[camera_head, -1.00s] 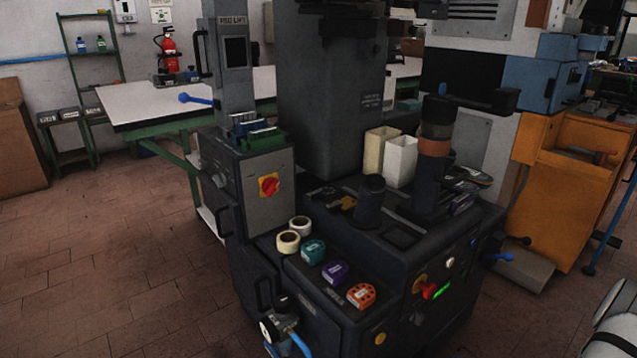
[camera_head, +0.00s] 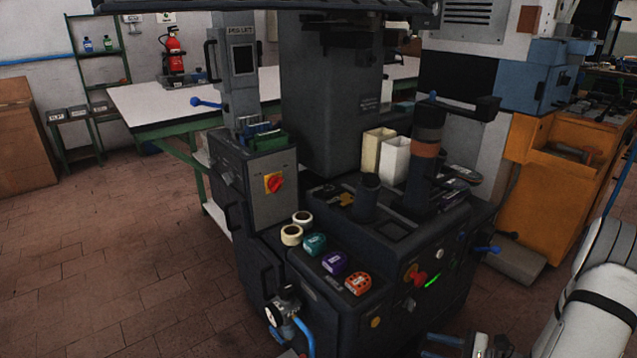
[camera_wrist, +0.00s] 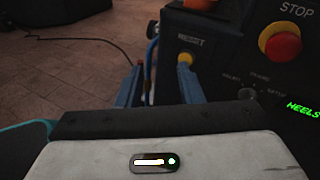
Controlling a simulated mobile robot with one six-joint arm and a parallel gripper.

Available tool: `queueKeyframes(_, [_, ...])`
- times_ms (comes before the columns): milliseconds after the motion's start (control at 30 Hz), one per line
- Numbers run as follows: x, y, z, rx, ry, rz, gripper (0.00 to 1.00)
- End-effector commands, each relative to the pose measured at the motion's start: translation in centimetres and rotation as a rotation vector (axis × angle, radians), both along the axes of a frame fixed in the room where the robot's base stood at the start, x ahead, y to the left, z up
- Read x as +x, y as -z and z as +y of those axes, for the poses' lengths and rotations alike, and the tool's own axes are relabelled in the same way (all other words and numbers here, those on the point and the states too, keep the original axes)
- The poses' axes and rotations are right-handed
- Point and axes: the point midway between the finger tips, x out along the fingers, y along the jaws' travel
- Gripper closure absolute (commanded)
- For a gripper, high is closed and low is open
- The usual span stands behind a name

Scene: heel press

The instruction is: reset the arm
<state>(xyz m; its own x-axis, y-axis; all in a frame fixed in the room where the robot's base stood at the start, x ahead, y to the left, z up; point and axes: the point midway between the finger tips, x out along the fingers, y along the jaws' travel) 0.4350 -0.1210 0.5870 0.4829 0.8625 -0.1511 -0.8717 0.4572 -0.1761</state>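A dark horizontal arm (camera_head: 465,101) with a blue knob tops the round column on the press (camera_head: 350,258). A yellow button (camera_wrist: 185,58) under a RESET label is on the press's dark front panel in the wrist view; it also shows low on the front in the head view (camera_head: 376,322). My gripper (camera_wrist: 160,72) is open and empty, its two blue-grey fingers apart. In the wrist view the right finger's tip overlaps the lower side of the yellow button; whether they touch I cannot tell. In the head view the gripper is partly cut off at the bottom edge.
A red STOP button (camera_wrist: 280,42) and a green lit display (camera_wrist: 302,108) sit right of the yellow button. A gauge with a blue hose (camera_head: 284,308) juts from the press's left front. Tape rolls (camera_head: 292,235) and coloured pucks (camera_head: 334,263) lie on its ledge. Floor at left is clear.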

Motion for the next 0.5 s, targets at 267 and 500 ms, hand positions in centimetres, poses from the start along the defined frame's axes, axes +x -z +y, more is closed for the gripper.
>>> queueKeyframes(267, [-2.3,-12.4,6.6,-0.303,-0.414,-0.085,0.66])
queueKeyframes(500, [-6.0,-21.1,10.5,-0.616,-0.756,-0.200,0.66])
